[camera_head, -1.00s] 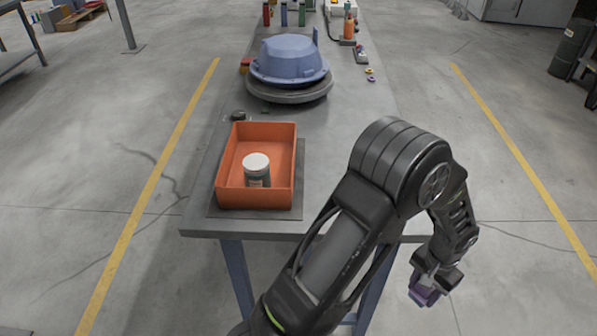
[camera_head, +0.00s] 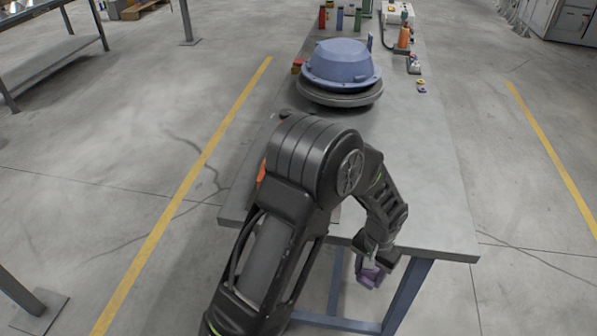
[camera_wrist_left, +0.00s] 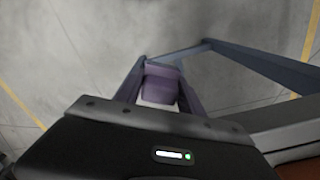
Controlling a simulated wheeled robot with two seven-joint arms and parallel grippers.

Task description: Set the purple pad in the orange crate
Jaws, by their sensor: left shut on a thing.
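My left gripper (camera_head: 371,266) is shut on the purple pad (camera_head: 369,277), in front of the table's near edge and lower than its top. In the left wrist view the purple pad (camera_wrist_left: 162,82) sits between the two fingers of my left gripper (camera_wrist_left: 160,92). The orange crate (camera_head: 261,173) is on the near left part of the table; my left arm hides nearly all of it, and its inside cannot be seen now. My right gripper is not in view.
The table (camera_head: 430,180) has clear room on its near right. A blue hood (camera_head: 342,65) rests on a dark round base (camera_head: 340,96) farther back. Bottles and small parts stand beyond it. The table's legs (camera_head: 408,295) are close to the pad.

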